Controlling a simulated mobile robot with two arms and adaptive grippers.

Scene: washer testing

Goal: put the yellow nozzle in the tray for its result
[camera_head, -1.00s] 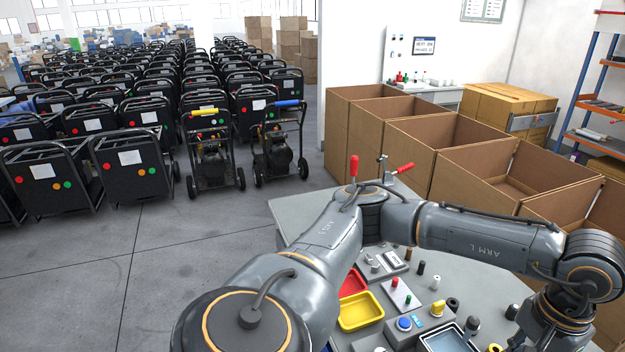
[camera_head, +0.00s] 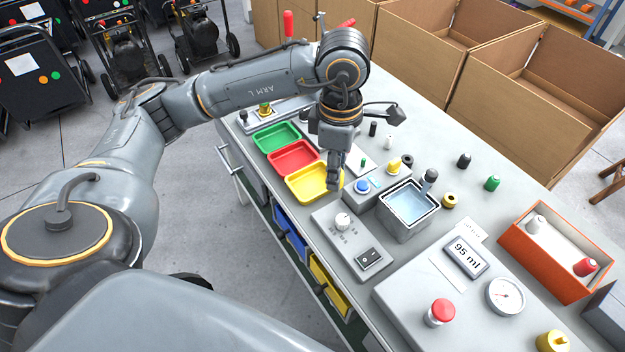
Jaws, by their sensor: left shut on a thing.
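My left gripper (camera_head: 335,182) points down at the right edge of the yellow tray (camera_head: 300,188), which it partly covers. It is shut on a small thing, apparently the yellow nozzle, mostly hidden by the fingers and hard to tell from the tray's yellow. I cannot tell whether it touches the tray. The red tray (camera_head: 284,165) and the green tray (camera_head: 268,142) lie behind in a row, and all look empty. Another yellow piece (camera_head: 394,165) stands on the block with the blue button (camera_head: 362,186). My right gripper is out of view.
A water basin (camera_head: 391,222) and a knob-and-switch box (camera_head: 340,240) stand near the gripper. Several loose nozzles, including a green one (camera_head: 492,183), stand to the right.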

